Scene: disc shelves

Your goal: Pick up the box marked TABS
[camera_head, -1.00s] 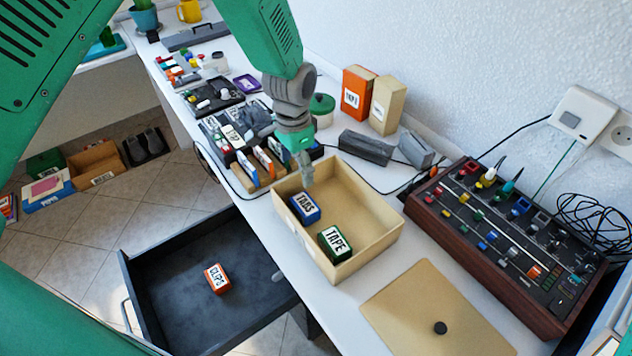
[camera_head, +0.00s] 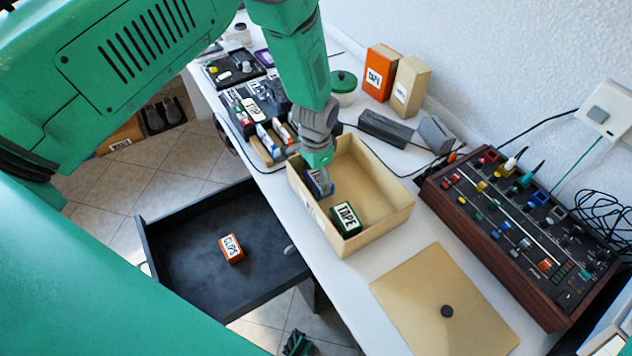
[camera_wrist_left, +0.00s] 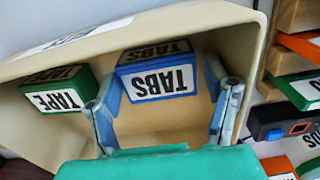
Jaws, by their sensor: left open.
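The blue box marked TABS (camera_head: 317,187) stands inside a tan open box (camera_head: 385,221), near its left wall. My left gripper (camera_head: 322,174) is over it and partly hides it in the head view. In the left wrist view the TABS box (camera_wrist_left: 158,78) shows its white label upside down, between the spread fingers of my left gripper (camera_wrist_left: 165,108). The gripper is open, with a finger to each side of the box; I cannot tell whether either touches it.
A green TAPE box (camera_head: 346,220) stands close by in the same tan box. A tan lid (camera_head: 430,305) lies to the right on the white desk. An orange CLIPS box (camera_head: 231,249) lies in the open black drawer (camera_head: 190,280). A mixer (camera_head: 515,235) stands at the right.

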